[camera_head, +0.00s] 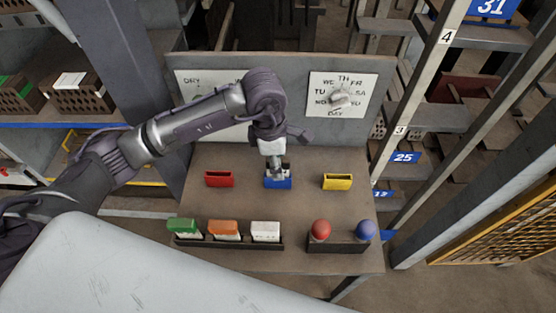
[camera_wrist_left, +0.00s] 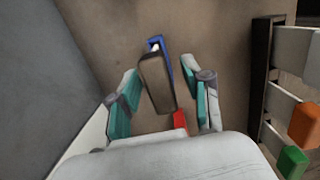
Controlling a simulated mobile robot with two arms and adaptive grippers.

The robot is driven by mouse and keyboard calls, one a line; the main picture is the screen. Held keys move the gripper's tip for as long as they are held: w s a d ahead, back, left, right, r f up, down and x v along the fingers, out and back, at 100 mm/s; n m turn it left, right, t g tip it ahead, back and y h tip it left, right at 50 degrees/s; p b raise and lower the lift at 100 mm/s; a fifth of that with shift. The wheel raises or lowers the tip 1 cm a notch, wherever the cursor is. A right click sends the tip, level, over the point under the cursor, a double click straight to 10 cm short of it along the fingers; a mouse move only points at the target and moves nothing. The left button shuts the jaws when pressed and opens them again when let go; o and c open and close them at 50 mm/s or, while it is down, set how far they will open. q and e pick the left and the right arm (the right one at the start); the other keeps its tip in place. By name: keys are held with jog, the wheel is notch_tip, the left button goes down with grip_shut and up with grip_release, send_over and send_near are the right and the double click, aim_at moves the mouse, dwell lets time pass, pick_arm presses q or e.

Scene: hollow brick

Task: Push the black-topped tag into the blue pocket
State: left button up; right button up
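The blue pocket (camera_head: 277,183) stands in the middle of the sloped brown board, between the red pocket (camera_head: 219,180) and the yellow pocket (camera_head: 337,182). My left gripper (camera_head: 277,168) points down right over the blue pocket. In the left wrist view, the black-topped tag (camera_wrist_left: 156,82) stands at the blue pocket (camera_wrist_left: 165,60), its dark top towards the camera and a little white showing at its far end. The teal-padded fingers are apart on either side of the tag, with gaps. How deep the tag sits is hidden. My right gripper is out of view.
A rack holds a green tag (camera_head: 183,225), an orange tag (camera_head: 223,227) and a white-topped tag (camera_head: 265,230) at the board's front. A red ball (camera_head: 320,229) and a blue ball (camera_head: 364,230) sit at front right. A dial (camera_head: 341,97) is on the back panel.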

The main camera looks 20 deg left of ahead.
pick_arm(q)
jog(key=shift+r, duration=0.25)
notch_tip(320, 180, up, 11)
jog(key=a, duration=0.1)
jog(key=shift+s+a+r, duration=0.15)
jog(key=shift+s+r, duration=0.05)
dwell(0.5)
